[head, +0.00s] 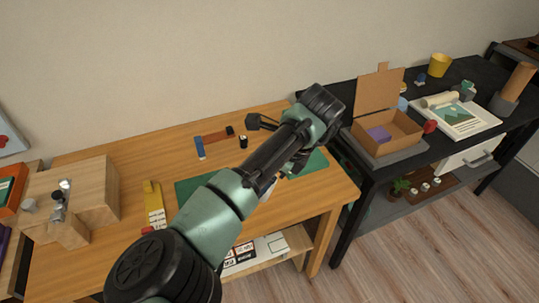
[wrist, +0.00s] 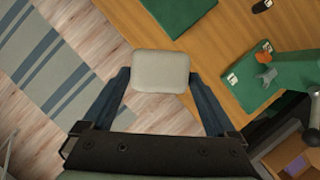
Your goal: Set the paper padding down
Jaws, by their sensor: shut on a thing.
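The paper padding (wrist: 160,74) is a pale grey-white, rounded rectangular pad in the wrist view. My gripper (wrist: 161,80) is shut on it, with one dark finger at each side. The pad is held in front of the floor and the wooden desk's edge in that view; its height above them is hard to tell. In the head view my arm reaches over the desk's right end and hides most of the gripper. I cannot make out the padding clearly there.
The wooden desk (head: 112,142) bears a green mat (head: 190,187), a yellow tool (head: 154,205) and a wooden block unit (head: 85,190). On the black table (head: 371,175) to the right stands an open cardboard box (head: 403,141) with a purple item (head: 379,134) inside. A sketchbook (head: 456,117) lies beyond.

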